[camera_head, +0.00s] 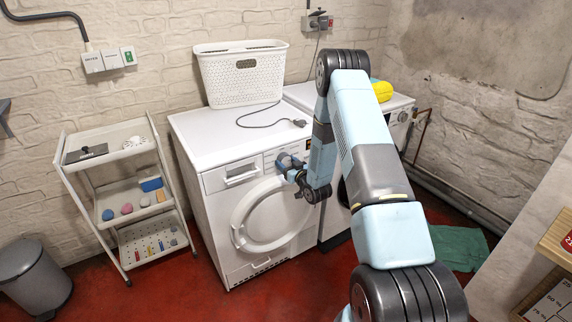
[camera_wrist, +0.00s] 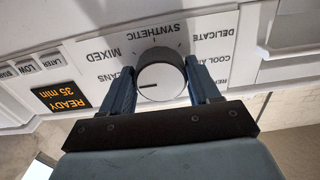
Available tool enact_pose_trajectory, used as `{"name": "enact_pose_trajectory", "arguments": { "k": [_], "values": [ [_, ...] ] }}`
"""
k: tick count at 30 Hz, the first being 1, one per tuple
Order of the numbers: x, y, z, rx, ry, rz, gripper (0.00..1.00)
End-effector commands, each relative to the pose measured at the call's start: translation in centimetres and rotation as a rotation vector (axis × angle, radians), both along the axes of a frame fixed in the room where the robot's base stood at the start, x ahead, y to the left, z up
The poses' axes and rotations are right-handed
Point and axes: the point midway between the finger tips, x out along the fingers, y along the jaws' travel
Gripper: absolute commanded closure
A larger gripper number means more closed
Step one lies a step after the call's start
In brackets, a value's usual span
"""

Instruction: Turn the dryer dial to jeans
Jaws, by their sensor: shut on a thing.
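The white dryer (camera_head: 215,135) stands against the back wall, with a round door on its front. My gripper (camera_head: 290,166) is at its control panel, and the arm partly covers that panel. In the wrist view, which is upside down, my gripper (camera_wrist: 163,92) is shut on the dial (camera_wrist: 160,70), one finger on each side. The dial's dark mark points to the picture's left, towards the JEANS label (camera_wrist: 122,78), partly covered by a finger. MIXED, SYNTHETIC and DELICATE are also readable.
The display (camera_wrist: 61,97) reads READY, 35 min. A white basket (camera_head: 242,85) and a cable lie on the dryer top. A second white machine (camera_head: 398,108) stands to the right, a shelf trolley (camera_head: 110,155) to the left. Red floor is open in front.

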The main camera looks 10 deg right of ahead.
Motion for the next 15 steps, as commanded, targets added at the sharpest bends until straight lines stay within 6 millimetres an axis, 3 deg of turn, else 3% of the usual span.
{"name": "enact_pose_trajectory", "arguments": {
  "k": [3,15],
  "values": [
    [0.00,-0.02,-0.01,0.000,0.000,0.000,0.69],
    [-0.03,-0.01,-0.07,-0.102,-0.031,0.000,0.70]
  ]
}}
